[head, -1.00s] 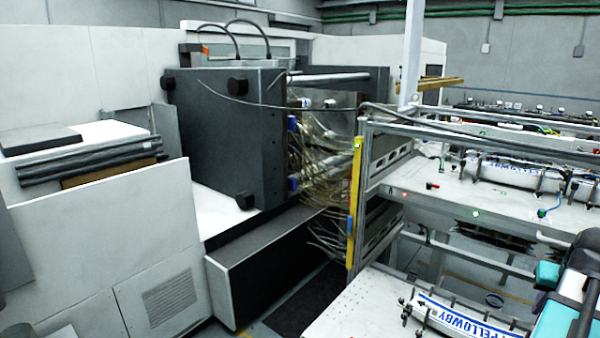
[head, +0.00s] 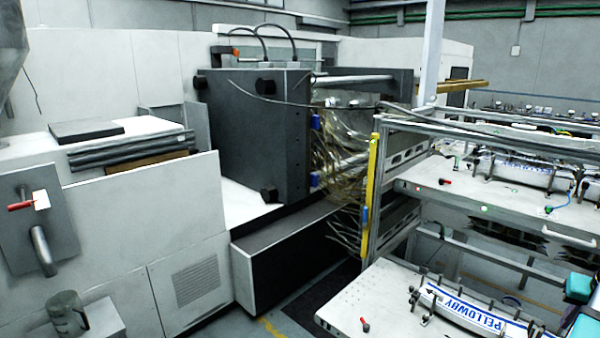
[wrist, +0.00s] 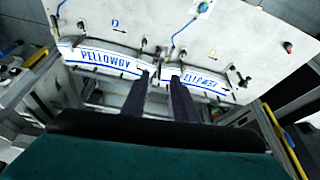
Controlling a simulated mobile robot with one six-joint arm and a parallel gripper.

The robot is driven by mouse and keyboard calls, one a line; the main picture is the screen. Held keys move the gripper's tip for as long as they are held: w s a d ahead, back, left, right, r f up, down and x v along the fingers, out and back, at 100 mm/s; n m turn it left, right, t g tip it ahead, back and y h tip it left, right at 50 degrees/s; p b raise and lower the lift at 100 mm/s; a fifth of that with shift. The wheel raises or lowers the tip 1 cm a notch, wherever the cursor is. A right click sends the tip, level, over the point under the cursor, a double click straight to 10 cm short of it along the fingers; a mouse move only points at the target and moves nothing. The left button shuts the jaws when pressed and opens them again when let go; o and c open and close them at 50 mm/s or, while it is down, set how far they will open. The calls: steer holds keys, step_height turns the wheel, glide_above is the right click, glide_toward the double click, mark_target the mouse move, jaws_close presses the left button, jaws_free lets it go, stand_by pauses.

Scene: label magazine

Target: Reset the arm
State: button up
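My gripper (wrist: 161,72) shows in the wrist view as two dark fingers with a clear gap between them, and nothing is held in the gap. Its fingertips point towards a pale panel (wrist: 235,40) carrying curved white labels with blue PELLOWBY print, one at the left (wrist: 105,58) and one at the right (wrist: 205,84). The fingers overlap the inner ends of these labels in the picture; I cannot tell how far away they are. In the head view only teal and dark parts of my arm show at the lower right edge; the gripper itself is out of that view.
A metal rack (head: 384,165) with a yellow upright (head: 370,195) holds shelves at the right, the lower shelf (head: 345,315) bearing a PELLOWBY label (head: 475,310). A large dark and white machine (head: 255,135) with hanging cables fills the middle. Some floor (head: 280,325) shows between them.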

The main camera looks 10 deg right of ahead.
steer(key=w+a+f+n+g+y, duration=0.15)
steer(key=w+a+f+n, duration=0.25)
steer(key=w+a+f, duration=1.55)
steer(key=a+f+n+g+y, duration=0.1)
steer(key=a+f+n, duration=0.1)
steer(key=a+f, duration=0.75)
steer(key=w+a+f+n, duration=0.15)
steer(key=a+f, duration=0.25)
steer(key=a, duration=1)
steer(key=a+f+n+g+y, duration=0.1)
steer(key=a+f+n, duration=0.1)
steer(key=a+f, duration=0.65)
steer(key=s+a+f+g+b, duration=0.2)
steer(key=s+f+g+b, duration=0.3)
steer(key=s+f, duration=2)
steer(key=s+b, duration=0.1)
steer(key=b, duration=0.4)
steer(key=shift+a, duration=0.25)
steer(key=shift+s+g, duration=0.15)
steer(key=shift+g, duration=0.1)
